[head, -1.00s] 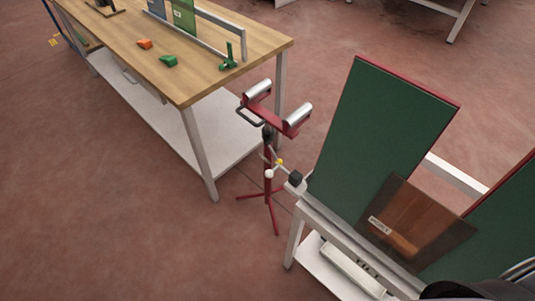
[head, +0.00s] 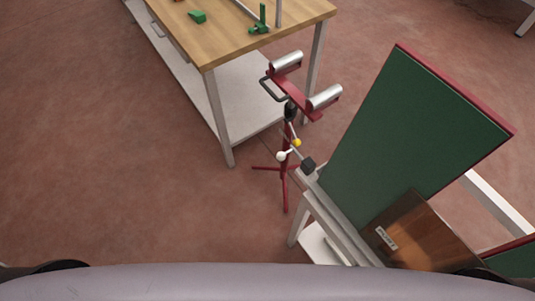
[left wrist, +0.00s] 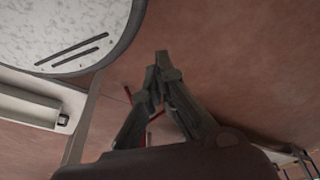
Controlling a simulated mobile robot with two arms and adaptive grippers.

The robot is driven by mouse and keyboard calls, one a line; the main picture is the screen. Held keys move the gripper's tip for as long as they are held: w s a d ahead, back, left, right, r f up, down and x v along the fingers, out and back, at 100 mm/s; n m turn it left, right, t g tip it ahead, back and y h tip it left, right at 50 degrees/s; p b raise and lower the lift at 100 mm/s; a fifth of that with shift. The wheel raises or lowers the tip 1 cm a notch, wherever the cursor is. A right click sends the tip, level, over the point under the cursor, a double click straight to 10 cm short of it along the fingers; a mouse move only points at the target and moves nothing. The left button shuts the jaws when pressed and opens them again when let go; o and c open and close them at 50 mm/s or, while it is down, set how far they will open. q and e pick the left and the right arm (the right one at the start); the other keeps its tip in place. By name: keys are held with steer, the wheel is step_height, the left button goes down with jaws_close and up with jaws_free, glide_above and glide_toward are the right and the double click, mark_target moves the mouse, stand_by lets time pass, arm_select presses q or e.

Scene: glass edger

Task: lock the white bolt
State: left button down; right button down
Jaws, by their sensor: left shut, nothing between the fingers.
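A red roller stand (head: 287,180) stands on the floor between the wooden bench and the green-panelled machine. On its post are a small white ball (head: 282,156), which looks like the white bolt's end, and a yellow ball (head: 297,142) just to its right. How the bolt sits in the post is too small to tell. My left gripper (left wrist: 158,66) is shut and empty in the left wrist view, with thin red bars, perhaps the stand's legs, partly hidden behind its fingers. It touches nothing that I can see. My right gripper is in neither view.
The green-panelled machine (head: 405,140) with a brown glass sheet (head: 415,235) is close to the stand's right. The wooden bench (head: 235,35) is behind, left. Open floor (head: 110,190) lies at left. A round speckled surface (left wrist: 75,25) fills the left wrist view's upper left.

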arm_select(q)
steer(key=w+d+r+n+t+h+b, duration=0.1)
steer(key=w+d+r+n+t+b, duration=0.2)
steer(key=w, duration=0.8)
steer(key=w+d+r+n+t+h+b, duration=0.25)
steer(key=w+r+t, duration=0.2)
steer(key=w, duration=0.55)
steer(key=w+d+r+n+t+h+b, duration=0.1)
steer(key=w+d+r+n+t+b, duration=0.1)
steer(key=r, duration=0.6)
steer(key=w+d+r+n+t+h+b, duration=0.1)
steer(key=w+d+r+n+t+b, duration=0.1)
steer(key=r, duration=0.6)
steer(key=w+d+r+n+t+h+b, duration=0.1)
steer(key=w+d+r+n+t+b, duration=0.1)
steer(key=r, duration=0.7)
steer(key=w+d+n+b, duration=0.1)
steer(key=w+d+b, duration=0.1)
steer(key=d, duration=0.1)
steer(key=shift+d+t, duration=0.25)
steer(key=shift+t, duration=0.1)
steer(key=shift+w+h, duration=0.15)
steer(key=shift+h, duration=0.1)
steer(key=f+x, duration=0.1)
steer(key=x, duration=0.9)
steer(key=s+d, duration=0.2)
steer(key=d, duration=0.1)
steer(key=shift+s+r, duration=0.1)
steer(key=shift+s, duration=0.25)
